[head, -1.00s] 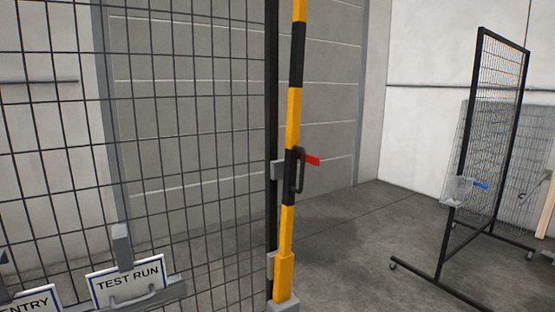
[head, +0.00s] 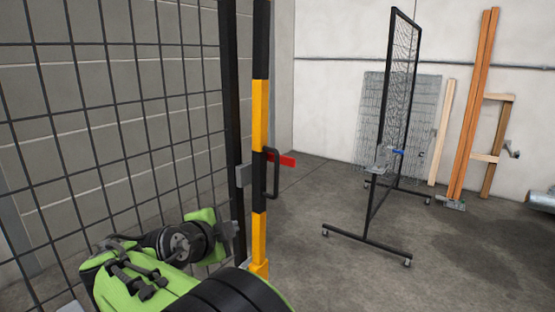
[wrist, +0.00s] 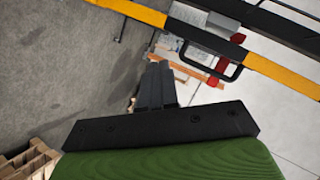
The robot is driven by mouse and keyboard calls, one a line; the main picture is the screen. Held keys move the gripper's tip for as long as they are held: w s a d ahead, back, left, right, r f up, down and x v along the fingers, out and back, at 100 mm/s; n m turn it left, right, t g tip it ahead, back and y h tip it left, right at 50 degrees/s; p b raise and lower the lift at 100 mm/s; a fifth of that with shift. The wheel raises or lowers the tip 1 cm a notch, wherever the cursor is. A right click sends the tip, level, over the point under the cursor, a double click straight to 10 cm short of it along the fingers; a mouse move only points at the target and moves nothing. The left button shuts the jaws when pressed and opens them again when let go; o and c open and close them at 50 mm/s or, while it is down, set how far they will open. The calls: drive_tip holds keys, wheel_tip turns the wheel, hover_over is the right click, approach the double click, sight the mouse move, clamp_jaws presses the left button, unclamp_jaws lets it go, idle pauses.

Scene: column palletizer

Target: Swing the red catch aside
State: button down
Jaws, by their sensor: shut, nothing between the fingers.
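The red catch (head: 288,161) juts out to the right from behind the yellow-and-black post, at the upper part of the black handle (head: 273,174). In the wrist view, red pieces of the catch (wrist: 221,65) show on both sides of the post and through the handle loop. My gripper (head: 230,232) is low and left of the post in the head view. In the wrist view its dark fingers (wrist: 156,75) are together and empty, apart from the catch and handle, which lie up and to the right.
The yellow-and-black post (head: 259,110) stands along the edge of the dark mesh fence (head: 110,110). A wheeled mesh panel (head: 390,130) stands to the right, with orange beams (head: 474,110) against the wall. The floor between is clear.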

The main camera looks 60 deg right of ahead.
sight(289, 163)
drive_tip(key=s+d+r+m+g+h+p, duration=0.1)
drive_tip(key=d+r+m+g+h, duration=0.3)
drive_tip(key=r+m, duration=0.4)
drive_tip(key=shift+s+d+m+g+h, duration=0.25)
drive_tip(key=shift+m+g+h, duration=0.05)
drive_tip(key=shift+h, duration=0.1)
drive_tip(key=shift+d, duration=0.1)
drive_tip(key=d+p, duration=0.2)
drive_tip(key=d, duration=0.2)
drive_tip(key=s+d+p, duration=0.1)
drive_tip(key=d+p, duration=0.1)
drive_tip(key=d, duration=0.3)
drive_tip(key=s+d+p, duration=0.1)
drive_tip(key=d+p, duration=0.1)
drive_tip(key=d, duration=0.2)
drive_tip(key=shift+s+d+p, duration=0.1)
drive_tip(key=shift+d+p, duration=0.25)
drive_tip(key=shift+f, duration=0.1)
